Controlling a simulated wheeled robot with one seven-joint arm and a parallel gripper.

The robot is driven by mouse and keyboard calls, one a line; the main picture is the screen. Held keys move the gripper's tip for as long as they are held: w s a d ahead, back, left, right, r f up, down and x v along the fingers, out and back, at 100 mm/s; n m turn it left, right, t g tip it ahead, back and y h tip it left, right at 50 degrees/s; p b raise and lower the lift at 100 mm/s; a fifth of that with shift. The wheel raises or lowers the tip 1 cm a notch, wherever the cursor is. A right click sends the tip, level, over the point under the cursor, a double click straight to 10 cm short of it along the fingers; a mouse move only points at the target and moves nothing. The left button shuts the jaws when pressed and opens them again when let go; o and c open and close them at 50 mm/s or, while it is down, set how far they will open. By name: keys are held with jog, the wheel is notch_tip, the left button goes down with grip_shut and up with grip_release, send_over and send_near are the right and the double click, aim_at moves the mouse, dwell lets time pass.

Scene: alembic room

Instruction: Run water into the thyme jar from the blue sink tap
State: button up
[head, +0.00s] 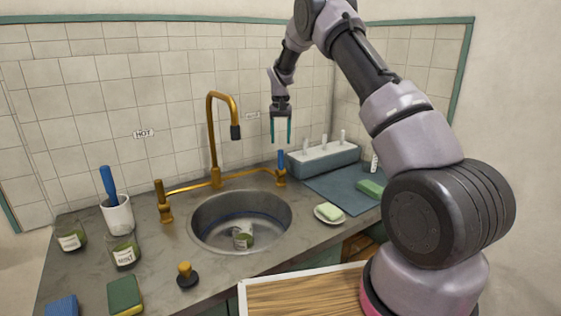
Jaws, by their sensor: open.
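A small jar (243,238) with a pale label stands inside the round metal sink (208,240); its label is too small to read. The brass spout (222,96) arches over the sink, its dark nozzle (235,132) above the jar, and no stream of water shows from it. The blue-handled tap (281,159) stands upright at the right end of the brass pipe, and a brass tap (160,190) stands at the left end. My gripper (281,136) points down with its teal fingers apart and empty, just above the blue tap handle.
A mint jar (124,251), another jar (70,237) and a white cup (117,216) stand left. A blue-grey rack (323,161), mat (325,188) and soap dish (329,213) are right.

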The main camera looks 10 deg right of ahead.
aim_at(281, 168)
notch_tip(281, 168, down, 10)
dwell(0.4)
grip_shut()
dwell(1.3)
